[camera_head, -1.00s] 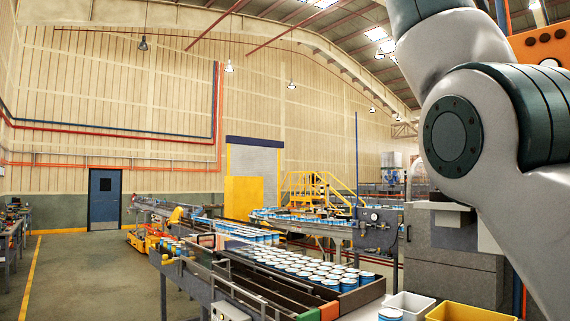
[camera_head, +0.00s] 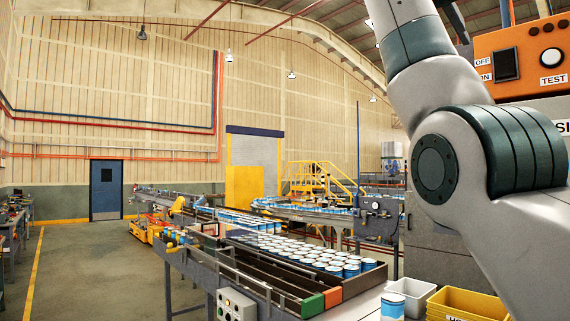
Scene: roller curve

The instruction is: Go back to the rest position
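My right arm (camera_head: 465,150) rises through the right side of the head view, bent at a joint, with its upper link leaving the top edge. Its gripper is outside the picture. My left arm and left gripper do not show. Many blue and white cans (camera_head: 310,255) stand in rows on the conveyor at centre. One single can (camera_head: 393,307) stands apart on the surface at the bottom right.
A white bin (camera_head: 412,293) and a yellow bin (camera_head: 468,303) sit at the lower right. An orange panel (camera_head: 525,60) with a switch and TEST button is behind my arm. A control box (camera_head: 236,306) is on the conveyor's front. Open floor (camera_head: 90,270) lies at left.

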